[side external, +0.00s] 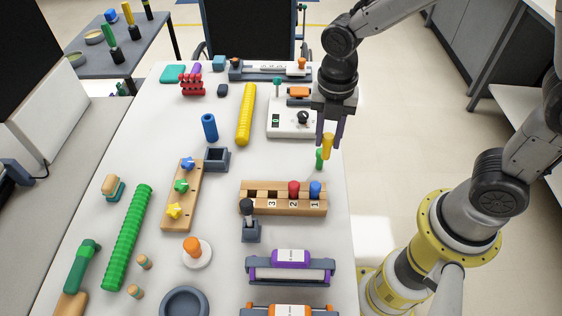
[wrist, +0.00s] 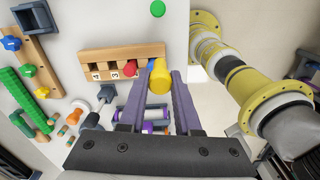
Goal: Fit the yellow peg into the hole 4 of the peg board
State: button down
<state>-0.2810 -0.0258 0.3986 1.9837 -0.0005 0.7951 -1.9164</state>
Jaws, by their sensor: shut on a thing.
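My gripper (side external: 329,142) is shut on the yellow peg (side external: 327,152), which hangs roughly upright above the table, behind the right end of the peg board. The yellow peg (wrist: 160,80) also shows between the fingers in the wrist view. The wooden peg board (side external: 262,210) has a red peg (side external: 293,188) at hole 2 and a blue peg (side external: 315,189) at hole 1. Holes 3 and 4 at its left look empty; labels 4 (wrist: 95,76) and 3 (wrist: 114,74) show in the wrist view. In the side view the black-topped tool hides label 4.
A green peg (side external: 320,160) is on the table behind the board, just below the yellow peg. The black-topped tool (side external: 249,225) stands close in front of the board's left end. A white control box (side external: 285,125) lies behind; a star-knob board (side external: 181,205) lies left.

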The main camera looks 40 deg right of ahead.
jog(key=s+a+n, duration=0.2)
jog(key=s+a, duration=0.1)
jog(key=a, duration=0.4)
jog(key=w+a+f, duration=0.2)
jog(key=w, duration=0.1)
jog(key=w+a+f, duration=0.2)
jog(key=w+f, duration=0.1)
jog(key=w, duration=0.1)
jog(key=w+a+f, duration=0.2)
jog(key=w, duration=0.2)
jog(key=shift+w+a+f, duration=0.1)
jog(key=shift+a+f, duration=0.25)
jog(key=shift+w+a+f, duration=0.1)
jog(key=shift+w+f, duration=0.1)
jog(key=shift+f, duration=0.55)
jog(key=shift+w+a+f, duration=0.15)
jog(key=shift+f, duration=0.55)
jog(key=shift+w+a+f, duration=0.1)
jog(key=shift+w+f, duration=0.1)
jog(key=shift+f, duration=0.55)
jog(key=shift+f, duration=0.1)
jog(key=c, duration=0.6)
grip_release()
